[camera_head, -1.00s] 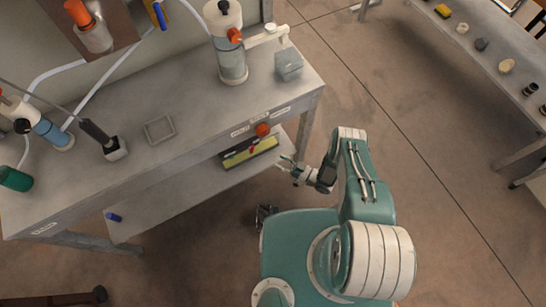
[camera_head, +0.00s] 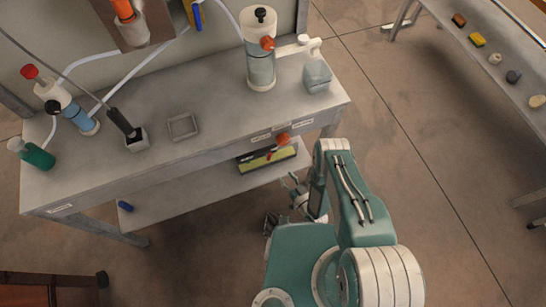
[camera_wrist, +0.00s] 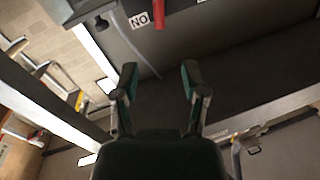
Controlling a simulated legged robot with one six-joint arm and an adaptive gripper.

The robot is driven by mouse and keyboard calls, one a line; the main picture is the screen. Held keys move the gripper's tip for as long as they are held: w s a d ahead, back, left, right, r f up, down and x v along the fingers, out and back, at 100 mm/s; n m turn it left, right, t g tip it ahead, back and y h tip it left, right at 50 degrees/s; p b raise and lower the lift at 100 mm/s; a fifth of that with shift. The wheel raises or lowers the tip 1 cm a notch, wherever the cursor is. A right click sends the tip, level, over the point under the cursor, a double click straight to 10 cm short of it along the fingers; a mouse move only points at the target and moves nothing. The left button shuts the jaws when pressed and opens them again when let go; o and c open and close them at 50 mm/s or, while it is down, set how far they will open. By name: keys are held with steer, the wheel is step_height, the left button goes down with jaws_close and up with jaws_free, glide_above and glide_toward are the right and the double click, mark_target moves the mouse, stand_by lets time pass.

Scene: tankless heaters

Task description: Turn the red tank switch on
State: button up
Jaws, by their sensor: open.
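An orange-red knob (camera_head: 282,139) with a thin red part below it sits at the workbench's front edge, beside small white labels. In the wrist view, a red handle (camera_wrist: 158,14) hangs at the top beside a white label that reads "NO" in this picture. It looks like the same switch, but I cannot be sure. My gripper (camera_wrist: 158,76) is open and empty, its two dark green-tipped fingers apart, below the red handle and not touching it. In the head view, my gripper (camera_head: 293,182) is small, below and right of the knob, off the bench front.
The grey workbench (camera_head: 215,130) holds a clear tank (camera_head: 261,68), a square dish (camera_head: 183,126) and a green bottle (camera_head: 33,155). A lower shelf (camera_head: 190,195) carries a yellow-green box (camera_head: 266,158). A second table (camera_head: 470,60) stands right; floor between is clear.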

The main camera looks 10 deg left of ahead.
mark_target(269, 157)
steer(key=x, duration=1)
steer(key=shift+w+a, duration=0.25)
steer(key=shift+c, duration=0.4)
jaws_close()
